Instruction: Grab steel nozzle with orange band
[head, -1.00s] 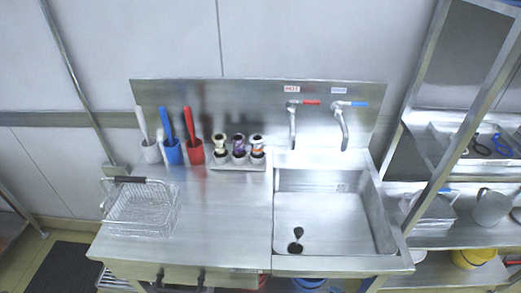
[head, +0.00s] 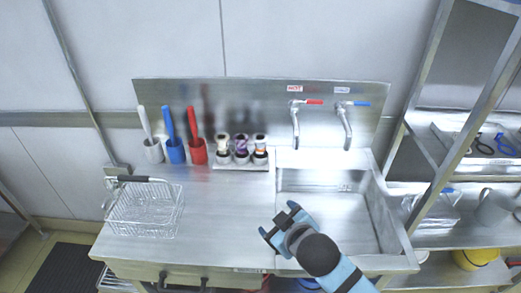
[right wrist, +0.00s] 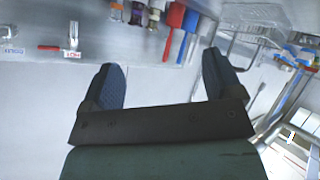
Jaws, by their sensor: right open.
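Three small nozzles stand upright in a holder tray (head: 240,166) at the back of the counter in the head view. The right one (head: 260,149) seems to carry an orange band, though it is small and blurred. The middle nozzle (head: 241,148) has a purple band, and the left one (head: 222,148) looks dark and cream. In the right wrist view the nozzles show at the top edge, the orange-looking one (right wrist: 117,10) leftmost. My right gripper (head: 276,221) is open and empty, over the sink's front left edge, well short of the nozzles. My left gripper is not in view.
Blue (head: 171,140) and red (head: 196,140) handled tools stand in cups left of the nozzles, beside a white one. A wire basket (head: 143,210) sits at the counter's left. Two taps rise behind the sink (head: 310,207). A metal shelf unit (head: 440,170) stands right. Mid-counter is clear.

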